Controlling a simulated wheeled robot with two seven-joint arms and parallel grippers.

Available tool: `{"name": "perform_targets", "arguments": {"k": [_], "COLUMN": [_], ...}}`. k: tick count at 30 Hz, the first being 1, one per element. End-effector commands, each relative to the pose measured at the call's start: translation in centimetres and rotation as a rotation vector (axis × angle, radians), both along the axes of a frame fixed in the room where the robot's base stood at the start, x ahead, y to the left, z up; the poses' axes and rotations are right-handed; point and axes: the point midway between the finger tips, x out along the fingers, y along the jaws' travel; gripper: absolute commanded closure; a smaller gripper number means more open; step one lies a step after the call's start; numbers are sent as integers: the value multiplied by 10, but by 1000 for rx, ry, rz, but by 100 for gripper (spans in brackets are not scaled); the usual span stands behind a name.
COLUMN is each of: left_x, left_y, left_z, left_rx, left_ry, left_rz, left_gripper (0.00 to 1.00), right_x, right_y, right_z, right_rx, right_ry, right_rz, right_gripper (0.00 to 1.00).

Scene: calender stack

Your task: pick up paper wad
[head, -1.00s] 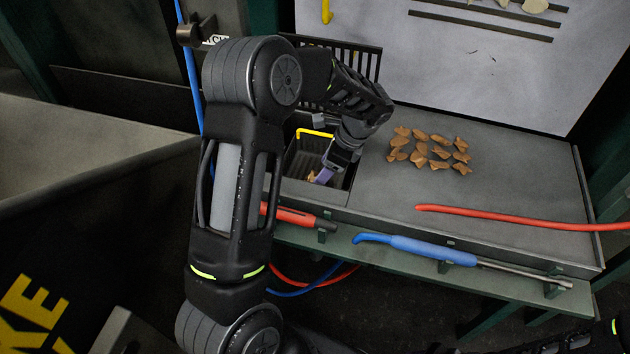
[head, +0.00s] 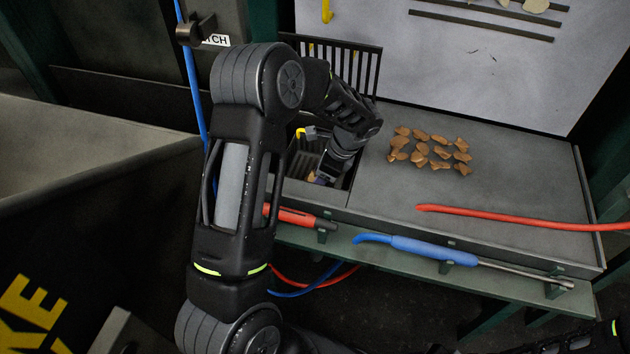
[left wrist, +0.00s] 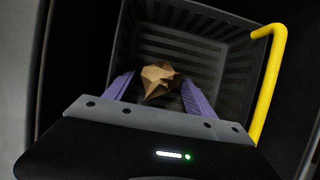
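A crumpled brown paper wad (left wrist: 158,79) lies in the dark slatted basket (left wrist: 210,45) in the left wrist view. My left gripper (left wrist: 157,90) reaches down into the basket, with one purple finger on each side of the wad. The fingers are apart, and a narrow gap seems to show beside the wad; contact is not clear. In the head view my left gripper (head: 320,178) is low inside the basket, mostly hidden by its own wrist, and the wad cannot be made out there. My right gripper is not in view.
The basket has a yellow handle (left wrist: 268,85). Several brown pieces (head: 430,150) lie on the grey worktop (head: 500,190) to its right. A red bar (head: 520,217) and a blue-handled tool (head: 430,250) lie along the front. A slatted rack (head: 355,65) stands behind.

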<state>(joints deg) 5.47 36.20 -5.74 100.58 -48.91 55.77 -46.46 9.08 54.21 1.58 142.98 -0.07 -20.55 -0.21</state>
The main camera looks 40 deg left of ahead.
Motion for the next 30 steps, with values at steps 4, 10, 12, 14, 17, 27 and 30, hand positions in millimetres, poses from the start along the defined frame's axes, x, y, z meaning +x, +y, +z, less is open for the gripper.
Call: {"name": "perform_targets", "arguments": {"k": [4, 10, 12, 14, 17, 27, 30], "left_x": [0, 0, 0, 0, 0, 0, 1], "left_y": [0, 0, 0, 0, 0, 0, 0], "left_z": [0, 0, 0, 0, 0, 6, 17], "left_rx": [0, 0, 0, 0, 0, 0, 1], "left_ry": [0, 0, 0, 0, 0, -1, -3], "left_rz": [0, 0, 0, 0, 0, 0, 0], "left_gripper": [50, 66, 72, 77, 85, 86, 86], "right_x": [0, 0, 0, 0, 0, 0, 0], "right_y": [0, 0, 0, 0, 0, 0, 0], "right_z": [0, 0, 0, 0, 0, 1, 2], "right_rx": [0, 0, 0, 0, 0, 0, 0], "right_ry": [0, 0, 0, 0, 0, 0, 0], "right_rz": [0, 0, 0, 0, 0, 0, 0], "right_gripper": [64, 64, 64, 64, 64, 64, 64]}}
